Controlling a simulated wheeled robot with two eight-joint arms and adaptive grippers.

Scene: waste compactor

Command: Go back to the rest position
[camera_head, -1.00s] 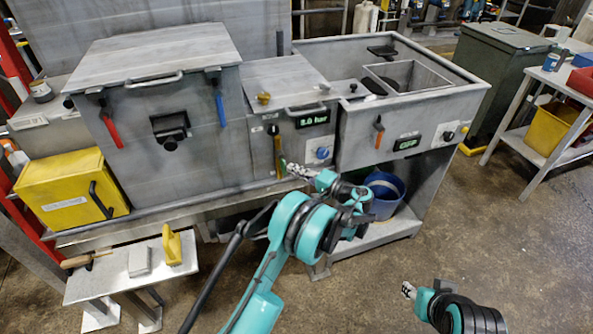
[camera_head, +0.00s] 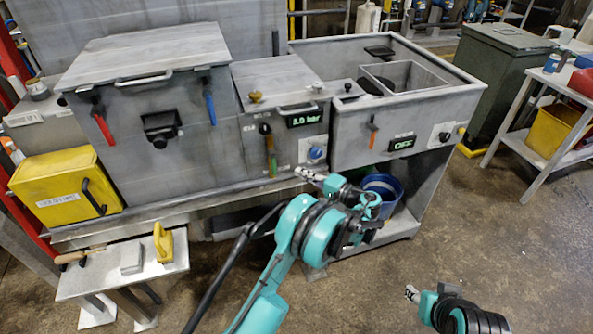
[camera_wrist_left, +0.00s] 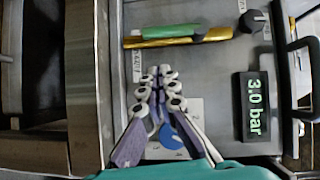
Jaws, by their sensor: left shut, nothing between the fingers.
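My left gripper (camera_head: 310,174) is shut and empty, just in front of the grey machine's middle panel. It is below the blue knob (camera_head: 315,153) in the head view. In the left wrist view the fingertips (camera_wrist_left: 163,72) are together, and the blue knob (camera_wrist_left: 172,136) shows partly behind the fingers. Its teal arm reaches up from the bottom of the head view. My right gripper (camera_head: 411,293) is low at the right of the head view, over the floor; its fingers are too small to tell whether they are apart.
The panel has a green and yellow lever (camera_head: 270,152) and a lit pressure display (camera_head: 304,118). A blue bucket (camera_head: 384,190) stands behind the left arm. A small bench (camera_head: 105,285) with tools is at lower left. Floor on the right is open.

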